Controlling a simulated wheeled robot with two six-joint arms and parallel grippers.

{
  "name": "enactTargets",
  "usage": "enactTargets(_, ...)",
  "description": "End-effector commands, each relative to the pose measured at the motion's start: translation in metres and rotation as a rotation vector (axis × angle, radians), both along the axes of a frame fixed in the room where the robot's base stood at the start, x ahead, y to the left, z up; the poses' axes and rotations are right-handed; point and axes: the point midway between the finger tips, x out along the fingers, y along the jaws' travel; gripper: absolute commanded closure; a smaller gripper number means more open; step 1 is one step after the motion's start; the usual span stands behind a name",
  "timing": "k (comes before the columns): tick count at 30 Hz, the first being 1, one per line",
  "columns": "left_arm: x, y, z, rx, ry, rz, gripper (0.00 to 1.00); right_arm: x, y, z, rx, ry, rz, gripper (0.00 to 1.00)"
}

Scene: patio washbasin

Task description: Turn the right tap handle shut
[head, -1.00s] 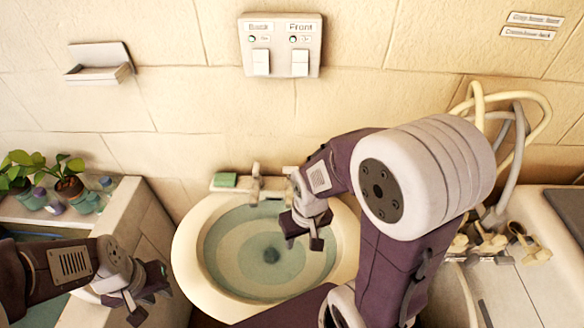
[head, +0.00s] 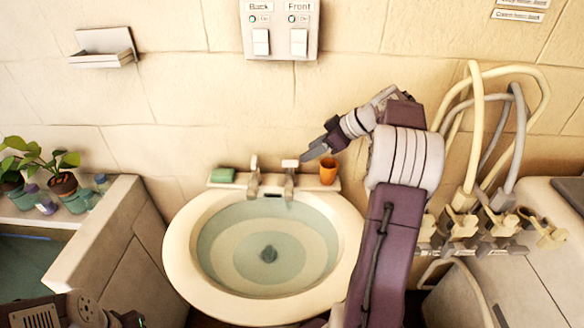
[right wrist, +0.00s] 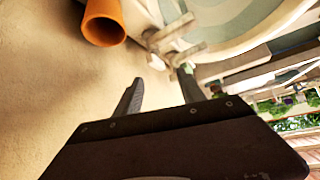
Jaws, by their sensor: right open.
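The right tap (head: 290,178) stands at the back rim of the washbasin (head: 180,250), with its pale handle (head: 290,163) on top. The left tap (head: 254,178) stands beside it. My right gripper (head: 313,150) is up near the wall, just right of and above the right tap handle, apart from it. In the right wrist view its two fingers (right wrist: 158,92) are spread with nothing between them, and pale tap parts (right wrist: 170,35) lie beyond the fingertips. My left gripper (head: 130,319) is partly cut off at the bottom left; its jaws cannot be made out.
An orange cup (head: 328,171) stands close to the right of the right tap, below my right gripper. A green soap or sponge (head: 222,175) lies left of the taps. Hoses and valves (head: 470,225) are at the right. The basin holds water.

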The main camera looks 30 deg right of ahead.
Motion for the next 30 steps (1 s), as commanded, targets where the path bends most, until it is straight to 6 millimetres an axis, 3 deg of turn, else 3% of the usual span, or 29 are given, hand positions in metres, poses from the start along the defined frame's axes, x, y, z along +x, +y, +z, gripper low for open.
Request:
enactTargets(7, 0.000, 0.000, -0.001, 0.000, 0.000, 0.000, 0.74, 0.004, -0.002, -0.001, -0.007, -0.028, 0.019, 0.53)
enactTargets(21, 0.000, 0.000, -0.001, 0.000, 0.000, 0.000, 0.74, 0.051, 0.032, -0.058, -0.009, -0.025, 0.017, 0.53)
enactTargets(30, 0.000, 0.000, -0.001, 0.000, 0.000, 0.000, 0.74, 0.053, 0.033, -0.061, -0.010, -0.025, 0.016, 0.53)
